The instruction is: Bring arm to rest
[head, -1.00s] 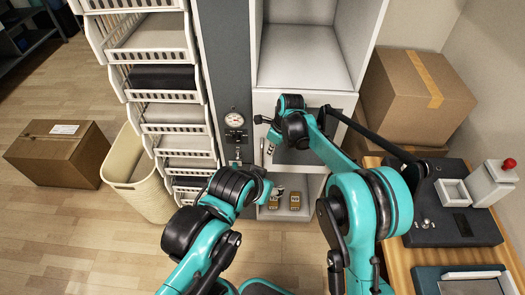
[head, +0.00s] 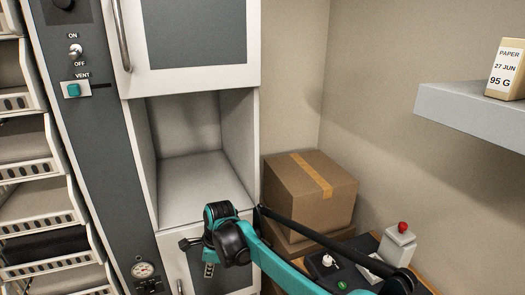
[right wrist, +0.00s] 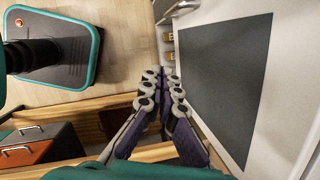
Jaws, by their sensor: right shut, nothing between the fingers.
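My right gripper (head: 208,269) hangs low in front of the white cabinet (head: 252,150), just below its open, empty compartment (head: 195,195). My right arm (head: 275,268) reaches to it from the lower right of the head view, and its fingers point down. In the right wrist view the two fingers of the right gripper (right wrist: 163,78) are together, with nothing between them. They are beside a white door with a dark grey panel (right wrist: 222,85); I cannot tell whether they touch it. My left gripper is not in the head view now.
A cardboard box (head: 310,190) stands right of the cabinet. A control box with a red button (head: 398,243) is at lower right, near my arm. A grey shelf (head: 470,115) with a paper box (head: 508,70) juts from the right wall. White baskets (head: 35,205) line the left.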

